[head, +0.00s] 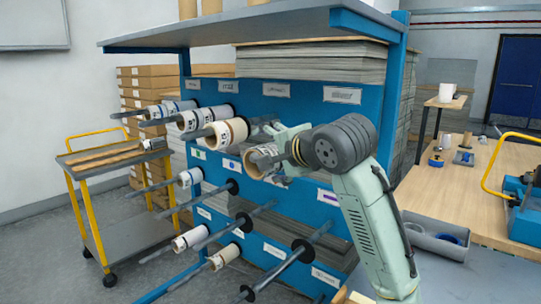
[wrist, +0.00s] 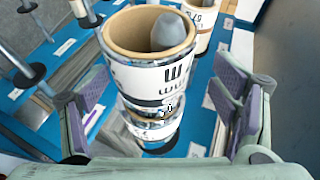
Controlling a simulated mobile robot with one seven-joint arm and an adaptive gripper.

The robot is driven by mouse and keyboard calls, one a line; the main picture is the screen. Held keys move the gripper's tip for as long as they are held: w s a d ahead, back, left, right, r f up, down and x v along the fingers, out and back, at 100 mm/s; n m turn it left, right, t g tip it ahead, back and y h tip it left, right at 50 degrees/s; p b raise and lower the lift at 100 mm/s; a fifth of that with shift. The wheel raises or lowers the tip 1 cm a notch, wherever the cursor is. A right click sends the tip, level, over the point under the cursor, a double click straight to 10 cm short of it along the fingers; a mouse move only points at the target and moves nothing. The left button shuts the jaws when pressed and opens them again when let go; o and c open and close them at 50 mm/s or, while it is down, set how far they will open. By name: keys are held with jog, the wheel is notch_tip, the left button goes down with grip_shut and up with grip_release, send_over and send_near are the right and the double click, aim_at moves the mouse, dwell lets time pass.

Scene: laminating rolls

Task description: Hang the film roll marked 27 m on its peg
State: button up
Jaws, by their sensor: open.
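A white film roll with a brown core (head: 260,163) hangs on a peg of the blue rack, right in front of my gripper (head: 280,160). In the wrist view this roll (wrist: 150,72) shows large dark print, and the grey peg end sticks up inside its core. My gripper (wrist: 158,108) is open, with one finger on each side of the roll and gaps between. Another white roll (wrist: 150,128) sits behind it along the same line. I cannot read a 27 m mark on any roll.
Other rolls (head: 228,133) hang on neighbouring pegs at left, with more rolls (head: 190,238) on the lower row. Several bare pegs (head: 272,272) jut out below my arm. A yellow-framed trolley (head: 92,170) stands at left, and a wooden workbench (head: 470,190) at right.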

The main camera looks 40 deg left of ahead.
jog(key=v, duration=1.1)
jog(key=shift+s+d, duration=0.1)
